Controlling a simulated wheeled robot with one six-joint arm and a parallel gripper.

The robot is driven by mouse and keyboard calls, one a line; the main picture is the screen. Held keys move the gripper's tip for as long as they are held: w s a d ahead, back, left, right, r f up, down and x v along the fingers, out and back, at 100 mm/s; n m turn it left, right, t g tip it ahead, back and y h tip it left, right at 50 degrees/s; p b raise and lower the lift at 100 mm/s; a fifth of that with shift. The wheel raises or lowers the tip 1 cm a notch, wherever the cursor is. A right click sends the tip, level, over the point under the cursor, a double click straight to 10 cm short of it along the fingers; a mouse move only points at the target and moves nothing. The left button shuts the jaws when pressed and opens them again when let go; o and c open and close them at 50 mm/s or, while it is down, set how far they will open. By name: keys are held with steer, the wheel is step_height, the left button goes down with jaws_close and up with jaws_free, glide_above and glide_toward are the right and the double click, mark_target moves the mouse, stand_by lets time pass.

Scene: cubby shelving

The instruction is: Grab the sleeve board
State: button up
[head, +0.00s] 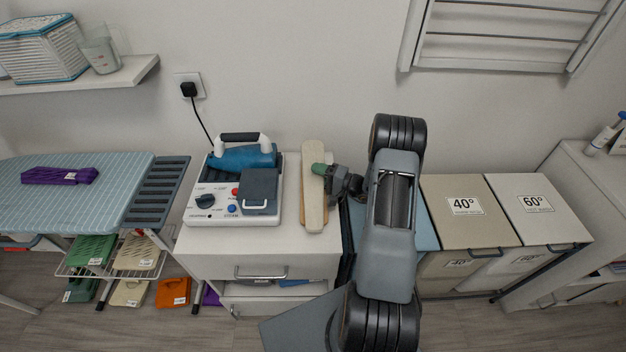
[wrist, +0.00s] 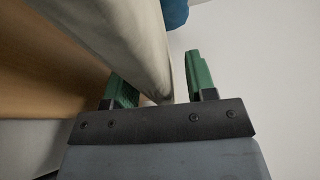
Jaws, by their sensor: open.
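The sleeve board (head: 313,208) stands on the white cabinet top, right of the steam iron station. It has a long cream padded top and a wooden base. My gripper (head: 321,170) reaches it from the right, near its middle. In the wrist view, the cream pad (wrist: 125,40) runs between the green fingers of my gripper (wrist: 160,84), with the wooden base (wrist: 45,70) to the left. The fingers are open, one on each side of the pad. A small gap shows at the right finger; contact at the left finger is unclear.
The iron station (head: 235,190) with its blue iron stands close to the board's left. A white cabinet (head: 215,246) carries both. An ironing board (head: 95,190) is farther left. Laundry bins (head: 468,212) marked 40° and 60° are at right. The wall is close behind.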

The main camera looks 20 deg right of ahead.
steer(key=shift+c, duration=0.4)
jaws_close()
steer(key=shift+r, duration=0.1)
